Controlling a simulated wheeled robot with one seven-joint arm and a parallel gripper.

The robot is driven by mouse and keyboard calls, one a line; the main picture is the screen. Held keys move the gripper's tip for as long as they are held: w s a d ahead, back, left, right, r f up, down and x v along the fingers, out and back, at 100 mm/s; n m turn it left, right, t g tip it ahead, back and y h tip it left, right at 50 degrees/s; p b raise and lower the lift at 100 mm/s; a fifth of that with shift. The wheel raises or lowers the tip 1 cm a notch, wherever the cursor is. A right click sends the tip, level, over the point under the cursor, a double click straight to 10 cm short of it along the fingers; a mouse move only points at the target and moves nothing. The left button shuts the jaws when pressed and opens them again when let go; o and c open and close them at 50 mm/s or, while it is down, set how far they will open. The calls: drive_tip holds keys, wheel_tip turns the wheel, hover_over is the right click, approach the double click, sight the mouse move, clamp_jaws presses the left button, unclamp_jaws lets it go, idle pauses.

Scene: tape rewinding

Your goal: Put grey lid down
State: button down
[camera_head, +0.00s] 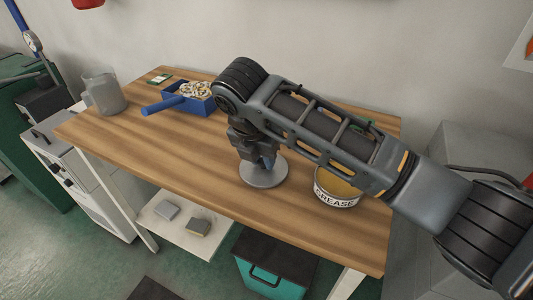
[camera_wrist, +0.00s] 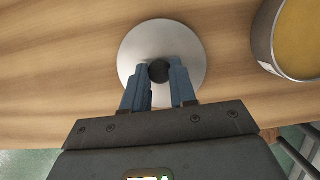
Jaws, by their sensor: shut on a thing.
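The grey lid (camera_head: 264,176) is a round metal disc with a dark knob at its centre. It is low at the table's middle front, left of the grease tin. The lid also shows in the wrist view (camera_wrist: 133,55), with its knob (camera_wrist: 159,71) between my fingertips. My gripper (camera_head: 262,163) points down and is shut on the knob; it shows in the wrist view (camera_wrist: 159,80) too. I cannot tell whether the lid touches the table. The grease tin (camera_head: 335,196) stands open, with yellowish contents, partly hidden by my arm.
The wooden table (camera_head: 180,150) has free room left of the lid. A blue container (camera_head: 190,103) with a handle and small rings, a clear jug (camera_head: 104,94) and a small green-and-white item (camera_head: 160,79) stand at the back left. The front edge is near the lid.

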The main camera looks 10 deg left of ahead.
drive_tip(key=shift+f, duration=0.2)
drive_tip(key=c, duration=0.9)
unclamp_jaws()
drive_tip(key=v, duration=1.2)
drive_tip(key=shift+r, duration=0.2)
